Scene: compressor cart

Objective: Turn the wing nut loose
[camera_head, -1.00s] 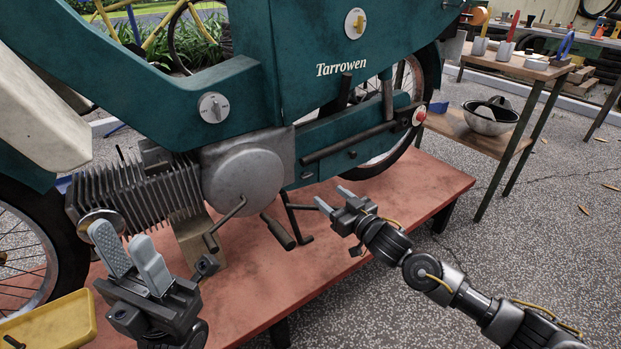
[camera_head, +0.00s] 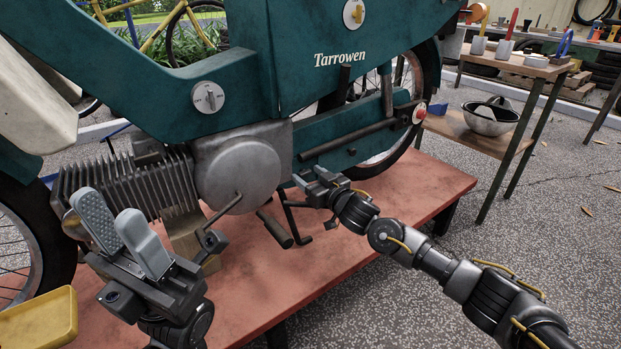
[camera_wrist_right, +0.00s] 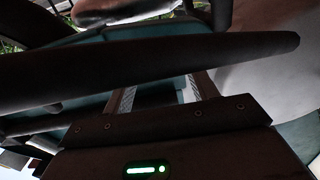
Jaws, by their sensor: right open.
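I cannot make out a wing nut for certain in either view. The teal motorbike (camera_head: 185,75) marked "Tarrowen" stands on a red platform. My right gripper (camera_head: 305,175) is open beside the bike's lower side, right of the round engine cover (camera_head: 238,173). In the right wrist view a dark bar (camera_wrist_right: 150,65) crosses in front of its fingers (camera_wrist_right: 162,95), and nothing shows held. My left gripper (camera_head: 107,208) is open and empty in front of the engine fins (camera_head: 130,180).
A pedal lever (camera_head: 274,228) and thin crank stick out below the engine cover, close to both grippers. A yellow tray (camera_head: 40,318) lies at the lower left. A wooden table (camera_head: 525,70) with tools and a metal bowl (camera_head: 490,118) stands at the right. The platform's right part (camera_head: 420,185) is clear.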

